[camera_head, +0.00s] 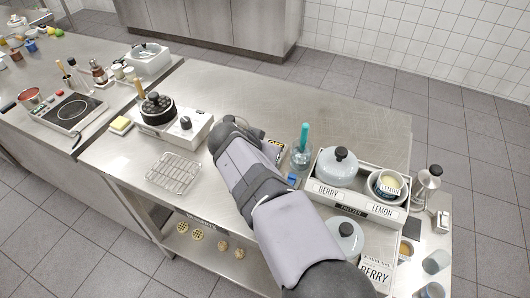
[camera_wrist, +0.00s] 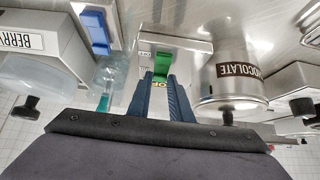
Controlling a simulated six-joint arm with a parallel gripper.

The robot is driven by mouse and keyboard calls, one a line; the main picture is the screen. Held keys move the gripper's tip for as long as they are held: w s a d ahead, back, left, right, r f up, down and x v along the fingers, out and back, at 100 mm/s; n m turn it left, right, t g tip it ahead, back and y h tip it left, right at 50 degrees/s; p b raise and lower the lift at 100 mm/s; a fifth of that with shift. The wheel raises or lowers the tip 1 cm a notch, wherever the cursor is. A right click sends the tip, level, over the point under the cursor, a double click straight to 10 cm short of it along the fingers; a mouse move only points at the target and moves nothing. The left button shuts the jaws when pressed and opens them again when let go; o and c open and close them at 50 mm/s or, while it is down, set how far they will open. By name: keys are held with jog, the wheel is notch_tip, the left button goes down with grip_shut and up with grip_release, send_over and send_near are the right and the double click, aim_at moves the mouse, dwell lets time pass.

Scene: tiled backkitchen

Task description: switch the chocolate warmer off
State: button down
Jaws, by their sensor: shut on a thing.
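In the wrist view a silver pot labelled CHOCOLATE (camera_wrist: 234,84) appears upside down, right of my gripper. Left of it is a white housing (camera_wrist: 182,44) with a green switch (camera_wrist: 150,62) and small lettering beside the switch. My gripper (camera_wrist: 161,78) has its dark blue fingers shut on the green switch's near end. In the head view my arm hides the pot, the green switch and my fingertips.
A blue switch (camera_wrist: 95,30) is to the left in the wrist view, near a BERRY label (camera_wrist: 17,40) and a clear jar with a teal handle (camera_head: 301,152). The white tray (camera_head: 350,208) with BERRY and LEMON pots stands right of my arm. A wire rack (camera_head: 173,173) lies left.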

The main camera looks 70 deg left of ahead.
jog(key=c, duration=1.6)
grip_release()
jog(key=shift+s+r, duration=0.1)
jog(key=shift+b+v, duration=1.1)
jog(key=shift+v, duration=2.5)
